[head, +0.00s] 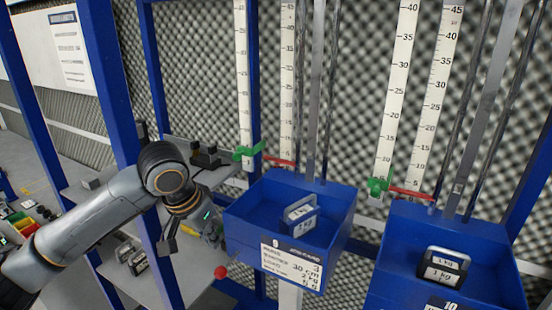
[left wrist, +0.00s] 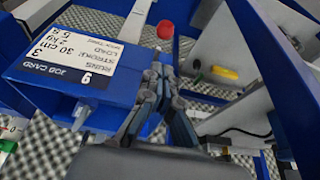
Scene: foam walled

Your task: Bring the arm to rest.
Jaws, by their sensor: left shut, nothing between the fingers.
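My left arm comes in from the left, its elbow bent beside the blue frame post. My left gripper (head: 214,232) is low at the left side of the nearer blue box (head: 290,258). In the left wrist view the fingers (left wrist: 160,84) are together and hold nothing, close to the box with its white job card (left wrist: 70,38). Whether they touch the box I cannot tell. A red ball knob (head: 221,272) is just below the gripper; it also shows beyond the fingertips in the left wrist view (left wrist: 165,29). My right gripper is not in view.
The nearer box holds a labelled weight (head: 301,215); a second blue box (head: 390,265) at right holds another (head: 442,267). Upright white scales (head: 397,90) with green and red pointers stand behind. A blue post (head: 115,80) and grey shelves (head: 150,285) are close to my arm.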

